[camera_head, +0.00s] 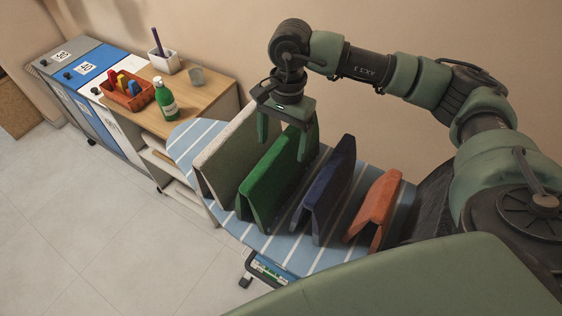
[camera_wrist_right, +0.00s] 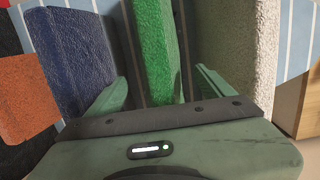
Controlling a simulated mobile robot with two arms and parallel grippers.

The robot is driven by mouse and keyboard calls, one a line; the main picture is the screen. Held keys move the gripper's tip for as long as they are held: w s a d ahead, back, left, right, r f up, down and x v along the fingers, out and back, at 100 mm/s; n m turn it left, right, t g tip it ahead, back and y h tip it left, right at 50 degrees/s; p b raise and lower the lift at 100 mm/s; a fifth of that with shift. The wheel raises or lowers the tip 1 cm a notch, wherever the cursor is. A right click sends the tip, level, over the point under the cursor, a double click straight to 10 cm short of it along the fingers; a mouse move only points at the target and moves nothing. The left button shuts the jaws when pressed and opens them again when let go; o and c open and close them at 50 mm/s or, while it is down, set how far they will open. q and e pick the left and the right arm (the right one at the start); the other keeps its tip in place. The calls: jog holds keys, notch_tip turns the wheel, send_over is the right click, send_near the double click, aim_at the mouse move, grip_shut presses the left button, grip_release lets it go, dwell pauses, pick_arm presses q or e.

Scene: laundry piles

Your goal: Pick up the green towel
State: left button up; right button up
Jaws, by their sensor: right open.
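The green towel (camera_head: 278,172) stands folded like a tent on the striped ironing board (camera_head: 186,142), between a beige towel and a navy towel. My right gripper (camera_head: 282,128) is above its top edge, pointing down. In the right wrist view the green towel (camera_wrist_right: 158,45) runs between the two fingers of my right gripper (camera_wrist_right: 160,92). The fingers are spread, with visible gaps to the towel on both sides. My left gripper is not in view.
The beige towel (camera_head: 222,150) stands close on the left of the green one. The navy towel (camera_head: 328,185) and an orange towel (camera_head: 376,205) stand to the right. A wooden shelf (camera_head: 212,88) holds a green bottle (camera_head: 165,100) and a red caddy (camera_head: 128,92).

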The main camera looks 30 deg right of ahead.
jog(key=f, duration=0.1)
jog(key=f+p, duration=0.1)
jog(key=f, duration=0.1)
jog(key=f+p, duration=0.1)
jog(key=shift+s+a+f, duration=0.15)
jog(key=shift+s+a, duration=0.1)
jog(key=shift+a, duration=0.15)
jog(key=shift+f, duration=0.25)
jog(key=shift+r, duration=0.1)
grip_shut()
